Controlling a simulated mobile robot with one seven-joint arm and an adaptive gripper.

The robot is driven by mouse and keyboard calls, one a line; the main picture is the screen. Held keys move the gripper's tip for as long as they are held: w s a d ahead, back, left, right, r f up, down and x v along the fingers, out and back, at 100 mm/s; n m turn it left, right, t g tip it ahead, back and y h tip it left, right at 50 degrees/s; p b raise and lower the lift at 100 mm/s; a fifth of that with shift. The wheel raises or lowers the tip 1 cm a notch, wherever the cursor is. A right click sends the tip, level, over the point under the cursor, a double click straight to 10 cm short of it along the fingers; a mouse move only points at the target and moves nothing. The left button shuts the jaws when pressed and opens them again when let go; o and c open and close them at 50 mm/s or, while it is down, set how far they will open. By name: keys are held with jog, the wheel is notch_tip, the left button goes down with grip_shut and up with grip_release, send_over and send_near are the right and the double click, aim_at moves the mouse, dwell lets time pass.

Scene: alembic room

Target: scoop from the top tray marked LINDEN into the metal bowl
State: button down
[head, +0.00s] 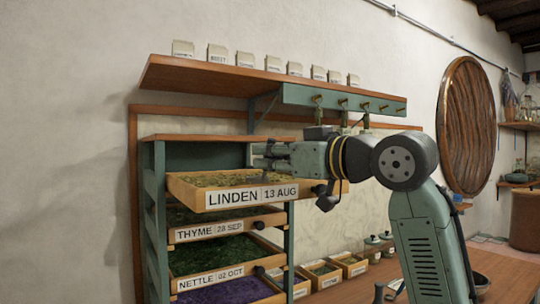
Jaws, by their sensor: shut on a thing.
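The top tray marked LINDEN 13 AUG (290,192) is a wooden drawer pulled out of the green rack, with greenish-brown dried herb (215,181) in it. My gripper (265,157) is over the tray's back part, reaching in from the right. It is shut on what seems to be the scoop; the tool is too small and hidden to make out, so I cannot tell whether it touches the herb. A grey rounded rim, seemingly the metal bowl (482,281), shows at the lower right on the table, partly hidden behind my arm.
Trays marked THYME (230,229) and NETTLE (222,276) sit below, with a purple-filled tray (225,291) under them. Small wooden boxes (351,262) stand right of the rack. A shelf (220,79) with several labelled blocks and a hook rail (345,100) hangs above my gripper.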

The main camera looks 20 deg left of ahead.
jog(key=shift+w, duration=0.1)
dwell(0.6)
jog(key=shift+w+d+p, duration=0.75)
jog(key=shift+w, duration=0.15)
jog(key=shift+r, duration=0.1)
jog(key=shift+r+p, duration=0.4)
jog(key=shift+r, duration=2.45)
